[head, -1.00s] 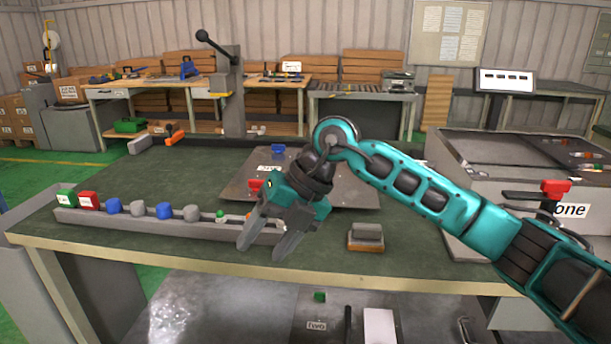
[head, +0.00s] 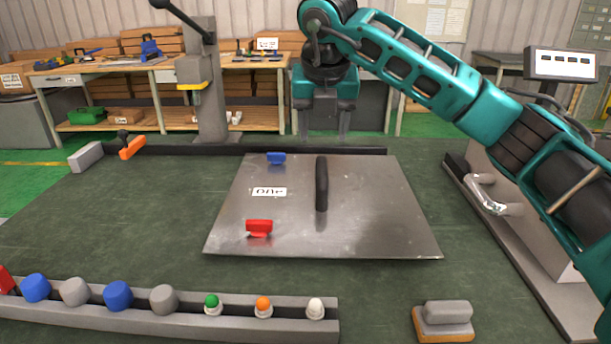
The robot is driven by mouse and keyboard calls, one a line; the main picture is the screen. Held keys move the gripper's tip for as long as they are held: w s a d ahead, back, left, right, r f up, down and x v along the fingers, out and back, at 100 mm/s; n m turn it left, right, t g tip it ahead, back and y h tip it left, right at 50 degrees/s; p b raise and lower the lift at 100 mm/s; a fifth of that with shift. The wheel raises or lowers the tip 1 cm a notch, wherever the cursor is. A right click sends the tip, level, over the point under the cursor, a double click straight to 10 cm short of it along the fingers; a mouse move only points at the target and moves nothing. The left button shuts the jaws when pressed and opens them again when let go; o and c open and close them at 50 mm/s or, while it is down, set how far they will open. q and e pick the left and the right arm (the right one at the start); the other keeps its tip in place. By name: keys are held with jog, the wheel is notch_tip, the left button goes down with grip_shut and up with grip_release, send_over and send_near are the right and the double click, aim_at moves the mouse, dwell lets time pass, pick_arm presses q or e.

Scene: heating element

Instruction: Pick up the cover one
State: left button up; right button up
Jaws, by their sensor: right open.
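The cover one (head: 380,220) is a flat grey metal plate lying on the dark green bench top (head: 130,210). It has a black upright handle (head: 321,184) near its middle, a white label (head: 269,192), a blue knob piece (head: 276,158) at its far edge and a red one (head: 259,228) nearer. My right gripper (head: 325,128) is above and beyond the plate's far edge, pointing down, open and empty. It is apart from the handle. My left gripper is not in view.
A grey rail (head: 180,320) with blue and grey knobs and small coloured buttons runs along the front left. A brush-like block (head: 444,320) lies at the front right. A lever press (head: 205,90) stands at the back left.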

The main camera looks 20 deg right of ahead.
aim_at(322, 166)
jog(key=x, duration=0.5)
jog(key=b+x, duration=0.1)
jog(key=x, duration=0.1)
jog(key=shift+w, duration=0.3)
jog(key=x, duration=0.5)
jog(key=shift+w+d+f, duration=0.2)
jog(key=shift+d+f, duration=0.1)
jog(key=shift+d, duration=0.05)
jog(key=c, duration=0.6)
grip_shut()
